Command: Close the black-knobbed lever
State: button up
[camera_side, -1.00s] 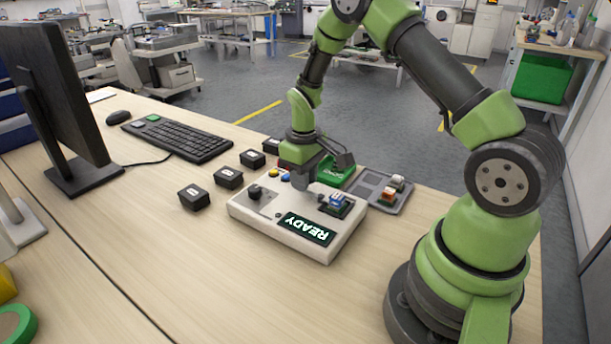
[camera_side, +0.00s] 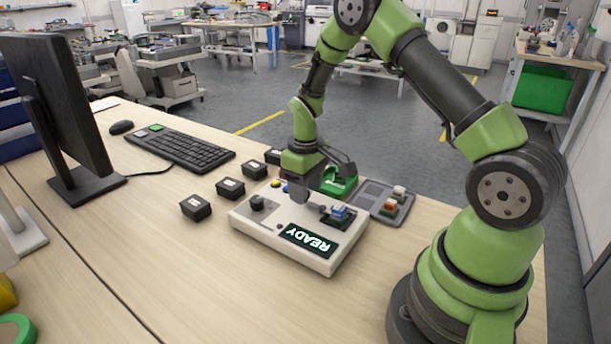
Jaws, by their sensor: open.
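The white control box (camera_side: 275,232) sits on the wooden table with a lit READY display (camera_side: 308,240). A black knob (camera_side: 257,203) stands at its left end. A blue block (camera_side: 339,212) sits in a dark holder at its right end. A small dark rounded shape (camera_side: 323,208) beside the holder may be the lever's knob; the lever's arm and angle are too small to make out. My gripper (camera_side: 300,195) is open, pointing down just above the rear middle of the box, left of the holder. Whether its fingers touch anything is unclear.
Several black boxes (camera_side: 196,207) stand left of and behind the control box. A keyboard (camera_side: 178,148) and monitor (camera_side: 55,105) are further left.

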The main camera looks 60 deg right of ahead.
notch_tip(320, 180, up, 10)
jog(key=shift+f, duration=0.25)
